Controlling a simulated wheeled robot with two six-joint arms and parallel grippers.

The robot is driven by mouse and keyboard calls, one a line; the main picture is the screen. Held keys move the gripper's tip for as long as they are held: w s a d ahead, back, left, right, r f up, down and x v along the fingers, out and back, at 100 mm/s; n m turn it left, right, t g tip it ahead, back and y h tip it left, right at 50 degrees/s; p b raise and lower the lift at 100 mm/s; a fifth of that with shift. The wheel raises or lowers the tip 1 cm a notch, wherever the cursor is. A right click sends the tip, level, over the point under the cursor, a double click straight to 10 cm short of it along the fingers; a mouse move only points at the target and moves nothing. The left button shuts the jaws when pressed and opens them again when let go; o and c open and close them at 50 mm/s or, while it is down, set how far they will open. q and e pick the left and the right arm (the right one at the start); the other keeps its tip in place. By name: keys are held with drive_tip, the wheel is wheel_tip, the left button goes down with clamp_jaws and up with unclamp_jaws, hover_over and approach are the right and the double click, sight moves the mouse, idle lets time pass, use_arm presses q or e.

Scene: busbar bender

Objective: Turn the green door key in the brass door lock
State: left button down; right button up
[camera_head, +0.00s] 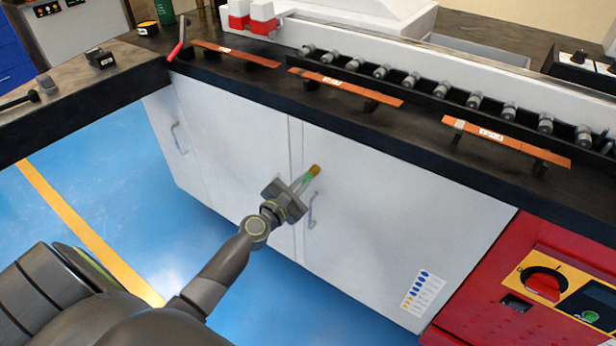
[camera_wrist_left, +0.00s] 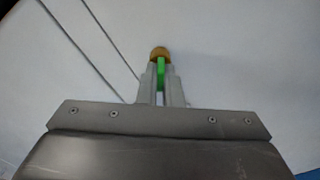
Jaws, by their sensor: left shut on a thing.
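The brass door lock (camera_head: 315,169) sits on the white cabinet door, just above a door handle. It also shows in the left wrist view (camera_wrist_left: 159,53), at the tips of my fingers. The green door key (camera_wrist_left: 160,72) is upright between my left gripper's fingers, with its far end at the lock. Whether its tip is inside the lock is hidden. My left gripper (camera_head: 301,183) is shut on the key, right in front of the lock. In the head view only a little green of the key shows between the fingers. My right gripper is not in view.
The white cabinet door (camera_head: 400,220) has a metal handle (camera_head: 311,210) close below the lock. The dark worktop above carries copper bars (camera_head: 345,87) on supports. A red panel with a rotary switch (camera_head: 543,284) stands at the right. Blue floor lies open at the left.

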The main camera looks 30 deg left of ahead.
use_arm(q)
drive_tip(key=n, duration=0.5)
drive_tip(key=shift+n, duration=0.4)
drive_tip(key=shift+p, duration=0.3)
drive_tip(key=shift+n, duration=0.8)
drive_tip(key=c, duration=2)
unclamp_jaws()
drive_tip(key=shift+n, duration=0.3)
drive_tip(key=o, duration=0.5)
